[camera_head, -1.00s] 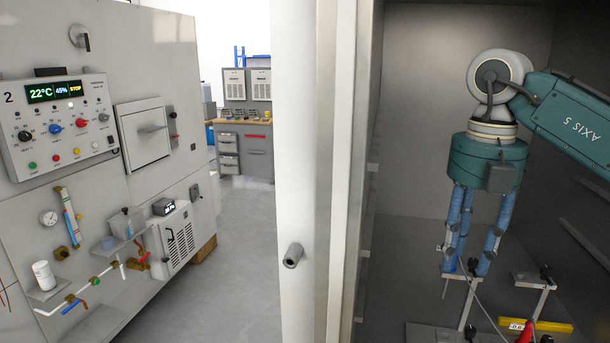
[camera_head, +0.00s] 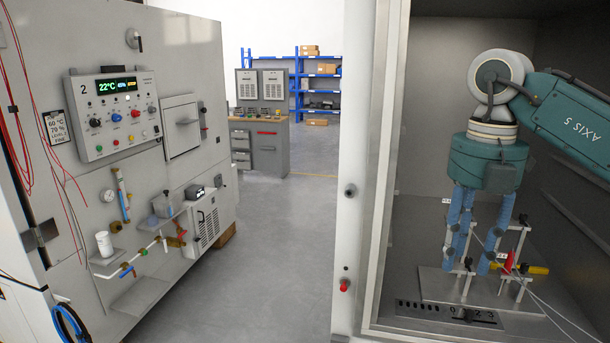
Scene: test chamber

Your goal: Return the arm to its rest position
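My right gripper (camera_head: 476,238) hangs at the right of the head view, its blue fingers pointing down from a teal wrist. My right arm (camera_head: 570,120), marked AXIS 5, comes in from the right edge. The fingers are in front of a metal fixture (camera_head: 430,286) with upright posts, inside a grey chamber. A red part and a yellow part (camera_head: 534,269) show beside the fingers on the fixture. I cannot tell whether the fingers touch anything or how far they are spread. My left gripper is not in view.
The chamber's door frame (camera_head: 352,230) stands just left of the gripper. A grey cabinet (camera_head: 55,85) with a control panel (camera_head: 113,112) fills the left. Between them is clear floor (camera_head: 262,235). A workbench (camera_head: 262,140) and blue shelves (camera_head: 298,85) stand behind.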

